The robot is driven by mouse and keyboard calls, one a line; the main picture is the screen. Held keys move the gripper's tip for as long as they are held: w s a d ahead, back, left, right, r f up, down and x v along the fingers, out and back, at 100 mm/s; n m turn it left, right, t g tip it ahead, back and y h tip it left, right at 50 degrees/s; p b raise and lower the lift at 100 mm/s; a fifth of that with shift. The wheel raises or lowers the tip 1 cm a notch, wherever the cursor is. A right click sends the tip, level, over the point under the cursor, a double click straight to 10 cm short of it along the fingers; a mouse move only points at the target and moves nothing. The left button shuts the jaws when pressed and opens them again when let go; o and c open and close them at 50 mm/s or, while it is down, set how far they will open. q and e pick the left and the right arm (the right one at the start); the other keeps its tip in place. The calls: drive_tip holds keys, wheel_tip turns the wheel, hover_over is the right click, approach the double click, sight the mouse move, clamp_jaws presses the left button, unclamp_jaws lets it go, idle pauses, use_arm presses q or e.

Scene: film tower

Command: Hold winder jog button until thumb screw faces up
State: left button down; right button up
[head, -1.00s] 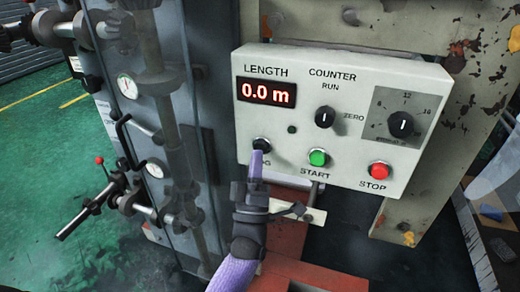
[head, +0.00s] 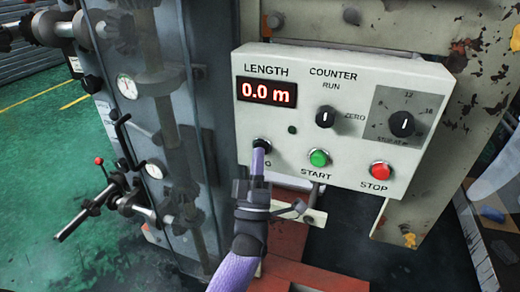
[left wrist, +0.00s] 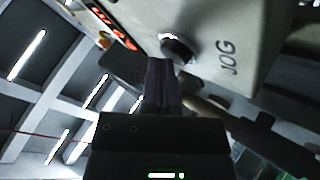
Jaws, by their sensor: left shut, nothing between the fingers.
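The black jog button (head: 262,143) sits at the lower left of the white control panel (head: 340,75). It also shows in the left wrist view (left wrist: 178,48), beside the JOG label. My left gripper (head: 259,155) is shut and empty, with its purple fingertips at the button's lower edge. In the left wrist view the fingertips (left wrist: 160,62) are just short of or against the button; I cannot tell if it is pressed. I cannot make out the winder's thumb screw. My right gripper is not in view.
The length display (head: 268,92) reads 0.0 m. The green START button (head: 319,158) and red STOP button (head: 380,170) are to the right of the jog button. Black knobs sit above them. A grey machine column with gauges (head: 127,88) and handles stands left.

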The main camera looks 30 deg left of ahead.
use_arm(q)
drive_tip(key=shift+w, duration=0.15)
idle(0.3)
idle(0.7)
idle(0.8)
idle(0.8)
idle(0.7)
drive_tip(key=shift+s+d+p, duration=0.2)
drive_tip(key=shift+s+p, duration=0.3)
drive_tip(key=shift+s, duration=0.4)
